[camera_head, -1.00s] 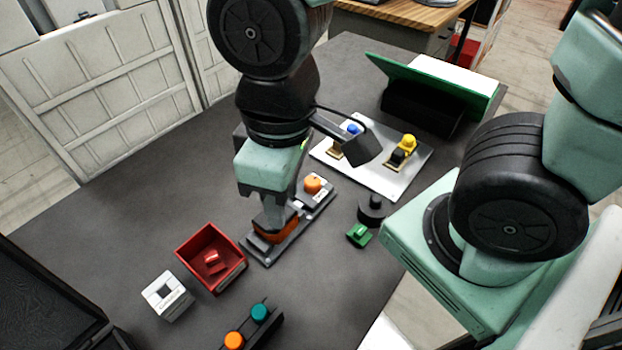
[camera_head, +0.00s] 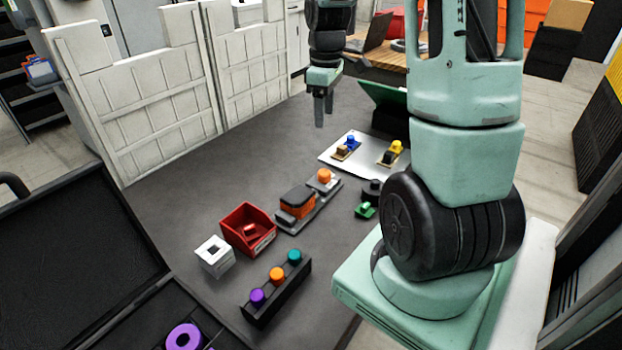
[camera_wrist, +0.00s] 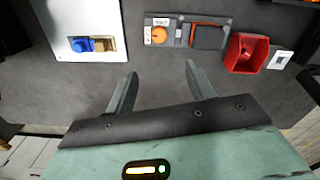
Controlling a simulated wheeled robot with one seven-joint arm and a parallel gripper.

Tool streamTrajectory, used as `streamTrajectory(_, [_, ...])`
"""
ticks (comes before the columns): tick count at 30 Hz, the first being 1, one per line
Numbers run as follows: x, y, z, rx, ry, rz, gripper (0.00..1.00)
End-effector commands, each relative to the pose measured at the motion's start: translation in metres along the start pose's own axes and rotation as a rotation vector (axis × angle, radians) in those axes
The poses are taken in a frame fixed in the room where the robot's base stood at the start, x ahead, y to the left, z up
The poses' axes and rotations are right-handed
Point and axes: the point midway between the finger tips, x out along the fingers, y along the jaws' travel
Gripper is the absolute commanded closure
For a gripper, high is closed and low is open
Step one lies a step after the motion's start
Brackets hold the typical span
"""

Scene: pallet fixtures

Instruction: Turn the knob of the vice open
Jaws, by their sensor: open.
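The vice (camera_head: 311,215) is a long grey fixture lying on the dark table, with an orange and black block at its near end. Its orange knob (camera_head: 324,175) sits on a pale plate at the far end. In the wrist view the vice's dark block (camera_wrist: 207,38) and the orange knob (camera_wrist: 158,35) show beyond the fingers. My gripper (camera_head: 324,108) is raised above the table's far side, behind the vice and clear of it. In the wrist view my gripper (camera_wrist: 162,82) has its fingers apart with nothing between them.
Around the vice lie a red bin (camera_head: 262,244), a white box (camera_head: 214,262), a black rack (camera_head: 262,314) of coloured knobs, a green piece (camera_head: 365,211) and a pale board (camera_head: 367,169) with blue and yellow parts. Bare table lies left of the vice.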

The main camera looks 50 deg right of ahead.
Motion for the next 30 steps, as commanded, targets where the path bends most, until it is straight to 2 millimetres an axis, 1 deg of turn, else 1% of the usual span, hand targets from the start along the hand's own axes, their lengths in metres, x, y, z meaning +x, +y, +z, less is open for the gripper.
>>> streamTrajectory(5, [0.016,0.001,0.002,0.0,-0.004,-0.004,0.47])
streamTrajectory(8, [0.033,0.001,0.002,-0.001,-0.004,-0.005,0.47])
streamTrajectory(21, [0.125,0.0,0.001,0.0,-0.004,-0.005,0.47])
streamTrajectory(24, [0.143,0.0,0.002,0.001,-0.005,-0.005,0.47])
streamTrajectory(30, [0.165,0.0,0.001,0.0,-0.002,-0.002,0.47])
